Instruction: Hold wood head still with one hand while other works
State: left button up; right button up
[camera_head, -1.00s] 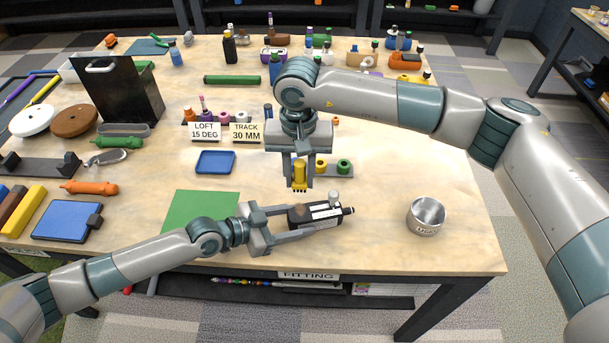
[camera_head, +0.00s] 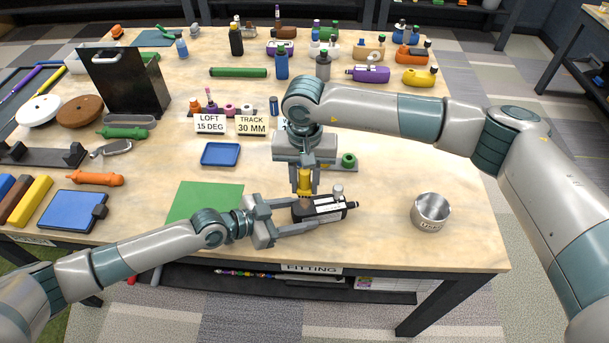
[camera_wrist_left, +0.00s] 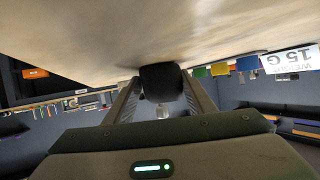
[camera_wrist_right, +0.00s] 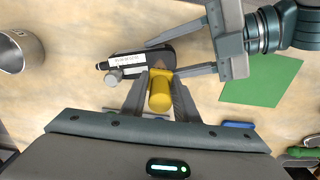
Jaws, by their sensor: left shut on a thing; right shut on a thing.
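The wood head (camera_head: 328,209) is black with a white label strip and lies near the table's front edge. My left gripper (camera_head: 298,216) is shut on it from the left. In the left wrist view the dark head (camera_wrist_left: 162,82) sits between the fingers. My right gripper (camera_head: 305,190) points down over the head, shut on a yellow tool (camera_head: 305,181). In the right wrist view the yellow tool (camera_wrist_right: 160,93) is between the fingers, its far end at the head's edge (camera_wrist_right: 145,60). I cannot tell whether they touch.
A metal cup (camera_head: 431,210) stands to the right. A green mat (camera_head: 205,202) lies left of the head, partly behind my left arm. A blue tray (camera_head: 220,154), a green ring (camera_head: 348,160) and a small grey knob (camera_head: 338,190) are nearby. The table's right side is mostly clear.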

aim_at(306, 195)
jog(key=shift+f, duration=1.65)
jog(key=shift+f, duration=0.4)
jog(key=shift+w, duration=0.15)
jog(key=shift+w+a, duration=0.15)
jog(key=shift+w, duration=0.3)
jog(key=shift+s, duration=0.1)
jog(key=shift+s+d+f, duration=0.15)
jog(key=shift+s+d, duration=0.05)
jog(key=shift+s, duration=0.4)
jog(key=shift+s+d+f, duration=0.15)
jog(key=shift+s, duration=0.45)
jog(key=shift+w, duration=0.15)
jog(key=shift+w+a+r, duration=0.15)
jog(key=shift+w+a, duration=0.05)
jog(key=shift+w, duration=0.4)
jog(key=shift+w+a+r, duration=0.15)
jog(key=shift+w, duration=0.4)
